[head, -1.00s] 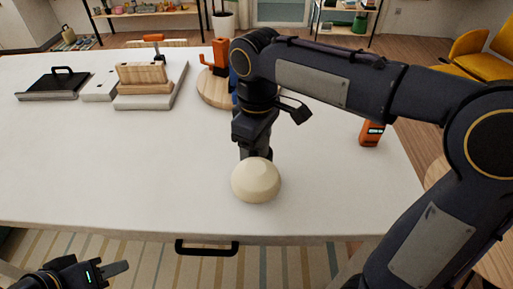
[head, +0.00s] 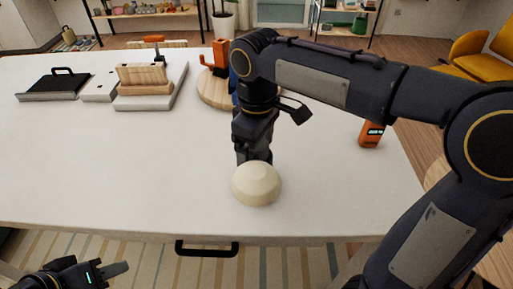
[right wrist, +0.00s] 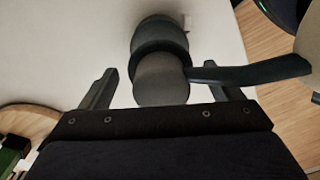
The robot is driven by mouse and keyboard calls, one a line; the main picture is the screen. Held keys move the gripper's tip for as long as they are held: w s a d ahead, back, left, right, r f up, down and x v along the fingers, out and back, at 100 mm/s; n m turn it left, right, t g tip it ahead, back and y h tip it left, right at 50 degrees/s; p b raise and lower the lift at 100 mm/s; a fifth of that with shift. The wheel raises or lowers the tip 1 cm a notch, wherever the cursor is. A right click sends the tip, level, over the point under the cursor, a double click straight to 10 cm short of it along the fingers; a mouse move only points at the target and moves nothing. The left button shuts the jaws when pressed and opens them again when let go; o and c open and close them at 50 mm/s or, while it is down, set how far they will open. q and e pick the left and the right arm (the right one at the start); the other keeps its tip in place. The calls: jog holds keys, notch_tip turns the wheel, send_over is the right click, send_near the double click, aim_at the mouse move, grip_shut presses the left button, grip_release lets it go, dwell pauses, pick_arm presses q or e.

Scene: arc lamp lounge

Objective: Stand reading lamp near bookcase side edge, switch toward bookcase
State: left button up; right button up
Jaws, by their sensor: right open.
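The reading lamp shows in the head view as a cream dome-shaped shade (head: 256,184) near the table's front edge, below my right gripper (head: 253,150). In the right wrist view the lamp has a dark round body (right wrist: 160,55), with a dark arm running right to the cream shade (right wrist: 300,40). My right gripper (right wrist: 160,92) is open, its fingers on either side of the lamp body with gaps visible. The switch cannot be made out. A wooden block-like piece (head: 143,73), possibly the bookcase, stands on a pale slab at back left. My left gripper (head: 113,270) is low at left, off the table.
The white table (head: 120,165) is clear at front left. A black handled tray (head: 57,83) lies at far left. A round wooden board (head: 212,91) with orange and blue items stands behind my right arm. An orange device (head: 371,133) stands at right. A black handle (head: 207,249) is on the table's front.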

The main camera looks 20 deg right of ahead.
notch_tip(320, 180, up, 12)
jog(key=shift+f+p, duration=0.15)
jog(key=shift+p, duration=0.85)
jog(key=s+d+f+m+t+y, duration=0.2)
jog(key=s+d+f+m, duration=0.25)
jog(key=s+d, duration=0.3)
jog(key=s+d+f+m+t+y, duration=0.1)
jog(key=s+f+m+t, duration=0.2)
jog(key=f, duration=0.9)
jog(key=s+m, duration=0.3)
jog(key=s, duration=0.2)
jog(key=shift+s+d+m+t+y, duration=0.3)
jog(key=shift+s+d+m+t, duration=0.05)
jog(key=shift+s+t, duration=0.05)
jog(key=shift+r, duration=0.25)
